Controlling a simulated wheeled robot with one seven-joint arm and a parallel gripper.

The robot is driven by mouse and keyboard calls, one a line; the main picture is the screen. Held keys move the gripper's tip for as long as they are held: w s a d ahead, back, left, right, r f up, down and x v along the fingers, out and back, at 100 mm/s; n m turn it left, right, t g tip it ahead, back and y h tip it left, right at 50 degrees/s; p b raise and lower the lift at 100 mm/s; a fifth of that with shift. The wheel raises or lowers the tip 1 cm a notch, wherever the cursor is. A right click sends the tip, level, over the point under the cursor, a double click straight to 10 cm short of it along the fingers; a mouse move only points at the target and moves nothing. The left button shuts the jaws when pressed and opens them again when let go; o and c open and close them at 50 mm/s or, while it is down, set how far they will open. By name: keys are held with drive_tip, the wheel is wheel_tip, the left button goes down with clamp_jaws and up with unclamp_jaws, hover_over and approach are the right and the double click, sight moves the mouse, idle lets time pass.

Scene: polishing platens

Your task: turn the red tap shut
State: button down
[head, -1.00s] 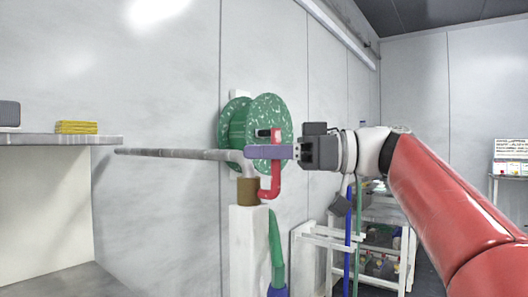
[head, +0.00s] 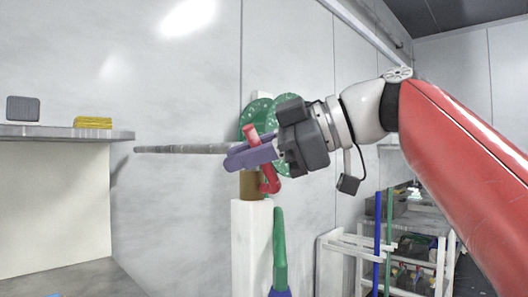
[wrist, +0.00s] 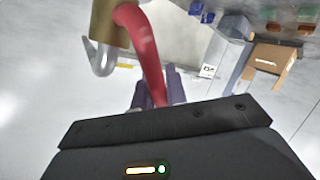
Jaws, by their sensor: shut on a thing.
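The red tap handle (head: 270,182) is a bent red lever beside a brass-brown body (head: 252,185) on top of a white post (head: 251,250). A grey pipe (head: 180,149) runs left from the tap. My gripper (head: 238,157) has purple fingers shut on the red handle, whose upper end shows above them and lower bend below. The gripper is tilted, tips lower left. In the wrist view the red handle (wrist: 143,45) runs down between the purple fingers (wrist: 158,88); the brass-brown body (wrist: 108,22) and a silver hooked spout (wrist: 101,58) are beside it.
A green reel (head: 256,112) is on the wall behind, partly hidden by my gripper. A shelf (head: 60,133) with a yellow stack (head: 93,123) is at left. A white rack (head: 400,240) stands at right. An open cardboard box (wrist: 270,62) shows in the wrist view.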

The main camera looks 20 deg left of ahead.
sight(272, 172)
drive_tip(key=shift+s+a+f+n+t+h+b, duration=0.15)
drive_tip(key=shift+s+f+n+t+h+b, duration=0.2)
drive_tip(key=shift+f+n+t+h+b, duration=0.5)
drive_tip(key=shift+s+a+f+n+t+h+b, duration=0.1)
drive_tip(key=shift+s+f+n+t+h+b, duration=0.3)
drive_tip(key=shift+f+n+t, duration=0.75)
drive_tip(key=shift+s+a+f+n+t+h+b, duration=0.15)
drive_tip(key=shift+s+f+n+t+h+b, duration=0.1)
drive_tip(key=shift+f+n+t+h+b, duration=0.75)
drive_tip(key=shift+f+y, duration=0.15)
drive_tip(key=shift+y, duration=0.1)
drive_tip(key=c, duration=1.4)
unclamp_jaws()
drive_tip(key=p+v, duration=0.1)
drive_tip(key=v, duration=0.6)
drive_tip(key=shift+s+d+r, duration=0.1)
drive_tip(key=shift+d+r, duration=0.15)
drive_tip(key=shift+d, duration=0.05)
